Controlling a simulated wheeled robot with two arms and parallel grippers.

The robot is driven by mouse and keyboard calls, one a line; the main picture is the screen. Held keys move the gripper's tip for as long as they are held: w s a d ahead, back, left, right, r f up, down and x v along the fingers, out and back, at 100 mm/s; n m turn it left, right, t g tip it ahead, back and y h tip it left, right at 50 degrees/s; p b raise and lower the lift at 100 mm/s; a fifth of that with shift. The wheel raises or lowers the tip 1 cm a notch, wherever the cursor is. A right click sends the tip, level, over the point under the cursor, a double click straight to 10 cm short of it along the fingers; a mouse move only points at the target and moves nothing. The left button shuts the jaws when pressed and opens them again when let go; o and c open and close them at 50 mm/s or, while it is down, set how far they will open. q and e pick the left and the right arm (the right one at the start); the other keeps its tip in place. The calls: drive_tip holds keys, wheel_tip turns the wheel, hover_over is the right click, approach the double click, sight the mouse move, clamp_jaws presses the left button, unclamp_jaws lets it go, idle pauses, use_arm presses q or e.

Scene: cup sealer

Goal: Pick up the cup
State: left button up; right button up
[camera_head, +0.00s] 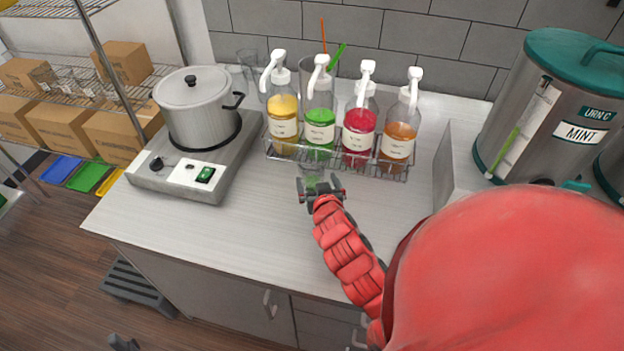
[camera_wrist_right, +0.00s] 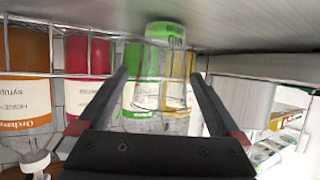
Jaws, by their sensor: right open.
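A clear cup (camera_wrist_right: 166,78) with a green end stands on the counter in the right wrist view, which is upside down. It lies between and beyond the two dark fingers of my right gripper (camera_wrist_right: 165,95). I see a gap between each finger and the cup. In the head view the right gripper (camera_head: 320,188) is low over the counter, in front of the bottle rack, open. The cup there is a faint greenish shape (camera_head: 312,182), mostly hidden at the gripper. A small dark piece at the bottom left edge (camera_head: 122,344) looks like part of my left gripper; its jaws are unclear.
A wire rack (camera_head: 272,150) with several syrup pump bottles stands just behind the cup. A pot (camera_head: 197,110) on a hot plate (camera_head: 165,180) is at the left. A metal urn (camera_head: 540,115) is at the right. The front counter is clear.

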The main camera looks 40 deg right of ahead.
sight(314, 179)
drive_tip(key=shift+w+d+f, duration=0.1)
drive_tip(key=shift+w+f, duration=0.05)
drive_tip(key=shift+w, duration=0.1)
drive_tip(key=shift+w+d+f+p, duration=0.1)
drive_tip(key=shift+w+p, duration=0.3)
drive_tip(key=shift+w, duration=0.05)
drive_tip(key=p+x, duration=0.2)
drive_tip(key=x, duration=0.1)
drive_tip(key=shift+w+f, duration=0.25)
drive_tip(key=shift+f, duration=0.05)
drive_tip(key=shift+w+d+f, duration=0.15)
drive_tip(key=shift+w+f, duration=0.05)
drive_tip(key=shift+w, duration=0.1)
drive_tip(key=c, duration=1.1)
